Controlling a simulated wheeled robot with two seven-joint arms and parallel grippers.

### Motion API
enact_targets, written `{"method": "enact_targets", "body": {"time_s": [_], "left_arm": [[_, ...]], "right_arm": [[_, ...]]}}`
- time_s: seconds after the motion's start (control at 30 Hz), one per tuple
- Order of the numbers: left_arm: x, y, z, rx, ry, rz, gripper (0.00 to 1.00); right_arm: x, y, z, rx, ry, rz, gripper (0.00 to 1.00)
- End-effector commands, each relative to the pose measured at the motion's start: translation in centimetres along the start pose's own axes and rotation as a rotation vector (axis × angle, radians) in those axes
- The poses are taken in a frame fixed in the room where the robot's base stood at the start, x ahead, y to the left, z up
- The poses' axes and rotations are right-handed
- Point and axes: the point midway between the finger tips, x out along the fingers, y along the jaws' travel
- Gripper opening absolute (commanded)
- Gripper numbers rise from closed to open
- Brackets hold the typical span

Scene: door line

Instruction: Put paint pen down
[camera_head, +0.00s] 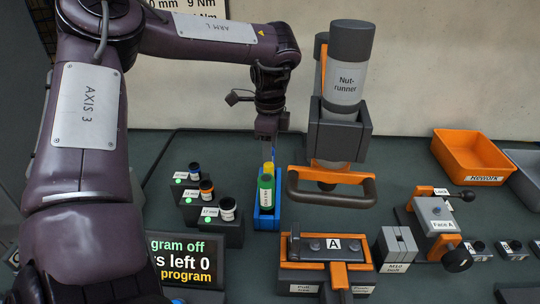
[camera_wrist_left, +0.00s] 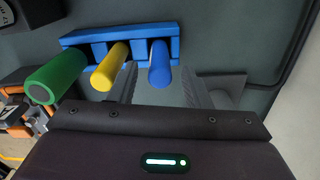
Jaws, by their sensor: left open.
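A small blue rack (camera_head: 266,222) stands on the bench, and it also shows in the left wrist view (camera_wrist_left: 150,31). Three pens stand in it in a row: a green one (camera_head: 265,193), a yellow one (camera_head: 268,168) behind it, and a blue one (camera_wrist_left: 159,66) at the far end. My left gripper (camera_wrist_left: 160,88) is open above the rack, its fingers on either side of the blue pen. I cannot tell whether a finger touches it. In the head view the green and yellow pens partly hide the blue one. My right gripper is not seen.
The nutrunner (camera_head: 345,80) stands in its holder right of the rack, behind a brown handle (camera_head: 332,191). Socket blocks (camera_head: 221,230) are at left, beside a display (camera_head: 186,262). A fixture marked A (camera_head: 331,244) is in front. An orange bin (camera_head: 471,157) is at far right.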

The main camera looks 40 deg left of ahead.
Motion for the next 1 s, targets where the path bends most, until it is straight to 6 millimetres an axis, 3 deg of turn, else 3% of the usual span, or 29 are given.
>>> {"method": "enact_targets", "body": {"time_s": [0.2,0.4,0.6,1.0], "left_arm": [[-5.1,-0.1,0.0,0.000,-0.002,-0.004,0.44],[-8.1,-0.1,0.0,0.001,-0.002,-0.003,0.44],[-9.0,0.0,0.0,0.000,-0.001,0.001,0.44],[-9.0,0.0,0.0,0.000,-0.001,0.001,0.44]], "right_arm": [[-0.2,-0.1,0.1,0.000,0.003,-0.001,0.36],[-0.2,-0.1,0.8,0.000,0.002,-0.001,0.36],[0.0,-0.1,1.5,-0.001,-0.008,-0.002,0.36],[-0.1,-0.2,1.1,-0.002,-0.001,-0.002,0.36]]}}
